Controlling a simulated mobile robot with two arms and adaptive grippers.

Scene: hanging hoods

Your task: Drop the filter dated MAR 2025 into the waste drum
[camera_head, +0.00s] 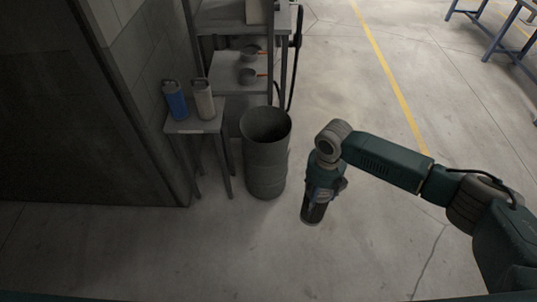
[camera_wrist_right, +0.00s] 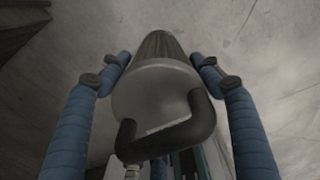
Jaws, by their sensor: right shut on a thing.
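My right gripper (camera_head: 322,190) is shut on a dark grey cylinder-shaped filter (camera_head: 313,212) and holds it hanging downward, right of the waste drum and apart from it. In the right wrist view, the gripper's blue fingers (camera_wrist_right: 160,66) lie on both sides of the filter's body, and its pale end cap (camera_wrist_right: 150,92) and black loop handle (camera_wrist_right: 180,140) face the camera. No date can be read on it. The waste drum (camera_head: 265,168) is a grey, open-topped metal drum standing on the floor; its inside is dark. My left gripper is not in view.
A small table (camera_head: 190,127) left of the drum bears a blue canister (camera_head: 175,105) and a pale canister (camera_head: 204,103). A wall stands at left. The floor right of the drum is clear.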

